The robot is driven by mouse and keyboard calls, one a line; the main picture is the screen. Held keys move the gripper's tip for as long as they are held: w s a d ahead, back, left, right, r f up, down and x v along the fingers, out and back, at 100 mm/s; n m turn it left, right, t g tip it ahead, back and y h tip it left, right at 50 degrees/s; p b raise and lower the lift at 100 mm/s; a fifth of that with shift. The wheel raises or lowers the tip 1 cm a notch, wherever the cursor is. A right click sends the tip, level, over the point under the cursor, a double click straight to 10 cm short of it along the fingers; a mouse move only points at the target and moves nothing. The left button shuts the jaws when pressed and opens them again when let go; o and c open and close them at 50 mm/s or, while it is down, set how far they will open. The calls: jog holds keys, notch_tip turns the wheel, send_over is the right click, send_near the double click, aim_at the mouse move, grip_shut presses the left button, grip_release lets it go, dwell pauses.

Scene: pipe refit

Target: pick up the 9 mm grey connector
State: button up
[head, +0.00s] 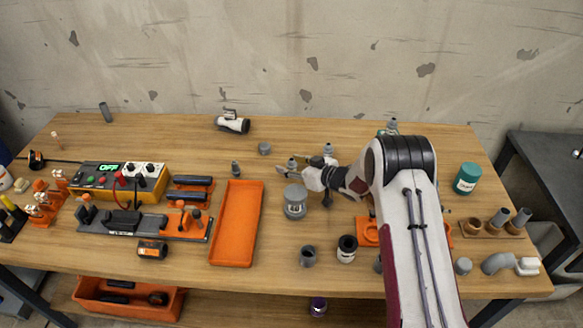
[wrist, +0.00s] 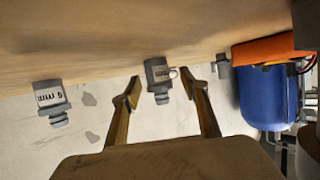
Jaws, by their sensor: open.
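My gripper (wrist: 161,86) is open, its two fingers spread and nothing held. In the wrist view, which looks upside down, a grey connector (wrist: 158,74) with a narrower ribbed end shows between the fingertips, with no clear contact. A second grey connector (wrist: 48,98) stands to the left, clear of the fingers; its white label shows "mm" with a digit that I cannot tell as 6 or 9. In the head view, my gripper (head: 291,170) is low over the table's middle. One small grey connector (head: 292,162) is by the fingertips and another (head: 328,148) stands behind the gripper.
A grey flanged cylinder (head: 295,203) stands just in front of my gripper. An orange tray (head: 237,224) lies to the left. A white-and-black fitting (head: 233,124) lies at the back. A small grey piece (head: 264,148) stands left of the gripper. The back-left table is mostly clear.

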aim_at(292, 159)
dwell(0.4)
jog(key=c, duration=1.2)
jog(key=shift+r, duration=0.2)
jog(key=shift+r, duration=4.8)
